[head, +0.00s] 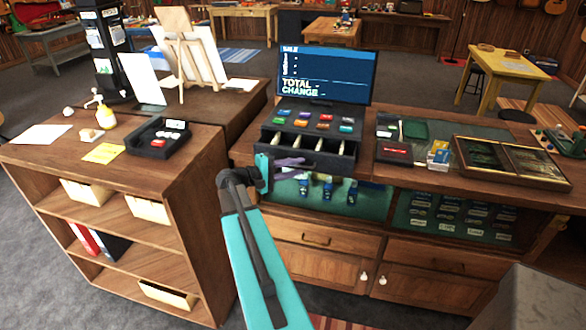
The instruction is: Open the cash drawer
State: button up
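The cash drawer (345,171) is dark and sits under the register on the wooden counter. It stands pulled out toward me, with several compartments showing pale notes inside. The register's top (310,122) carries rows of coloured keys, and a blue screen (325,76) reading "TOTAL" and "CHANGE" stands behind it. My gripper (298,168), with purple fingers, is at the left part of the drawer's front and hides that corner. Whether it touches the drawer, and how far its fingers are apart, is unclear.
A black tray (151,146) and a yellow note (103,153) lie on the left shelf unit. A card terminal (394,151) and a wooden display case (514,163) are on the counter to the right. Glass-fronted displays (453,215) are below the counter.

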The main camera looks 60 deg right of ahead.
grip_shut()
dwell(1.5)
